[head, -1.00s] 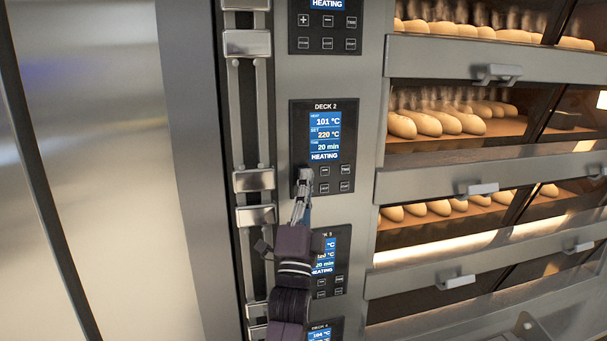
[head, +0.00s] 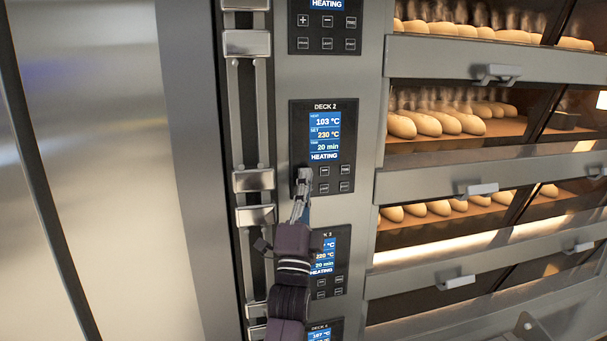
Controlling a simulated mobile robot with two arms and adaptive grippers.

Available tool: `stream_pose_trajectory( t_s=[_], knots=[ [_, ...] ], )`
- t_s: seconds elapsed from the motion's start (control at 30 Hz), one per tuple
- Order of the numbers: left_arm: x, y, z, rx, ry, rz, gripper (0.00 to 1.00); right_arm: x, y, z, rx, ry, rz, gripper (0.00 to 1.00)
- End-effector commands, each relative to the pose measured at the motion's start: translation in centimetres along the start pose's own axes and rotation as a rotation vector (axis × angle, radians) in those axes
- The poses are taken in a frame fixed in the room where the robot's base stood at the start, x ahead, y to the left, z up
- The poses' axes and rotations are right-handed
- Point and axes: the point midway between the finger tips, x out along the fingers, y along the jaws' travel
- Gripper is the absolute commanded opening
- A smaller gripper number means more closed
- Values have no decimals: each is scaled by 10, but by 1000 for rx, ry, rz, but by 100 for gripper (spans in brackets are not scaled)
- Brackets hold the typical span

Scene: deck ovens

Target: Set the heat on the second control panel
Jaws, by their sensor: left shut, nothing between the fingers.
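The second control panel, marked DECK 2 (head: 299,130), is in the middle of the head view. Its blue screen (head: 325,136) reads 103 °C on top, 230 °C set, 20 min and HEATING. My left gripper (head: 304,174) is shut and empty, with its fingertips at the left end of the upper button row. They cover the button there; I cannot tell whether they press it. The minus button (head: 325,171) beside the fingertips shows. My right gripper is not in view.
The panel above (head: 327,24) shows a plus button at its upper left. The third deck's panel (head: 329,262) is partly behind my left arm. Oven decks with loaves (head: 433,122) and protruding door handles (head: 498,74) are at right. Metal hinge bars (head: 254,181) run down the left.

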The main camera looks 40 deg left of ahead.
Motion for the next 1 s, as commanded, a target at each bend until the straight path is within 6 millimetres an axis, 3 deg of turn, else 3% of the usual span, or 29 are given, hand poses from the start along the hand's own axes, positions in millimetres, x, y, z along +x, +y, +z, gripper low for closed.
stream_pose_trajectory(
  t_s=[0.67,1.0],
  knots=[
    [-12,-8,-8,-1,0,0,0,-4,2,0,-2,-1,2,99],
    [-34,-24,-24,-2,0,2,0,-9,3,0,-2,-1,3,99]
  ],
)
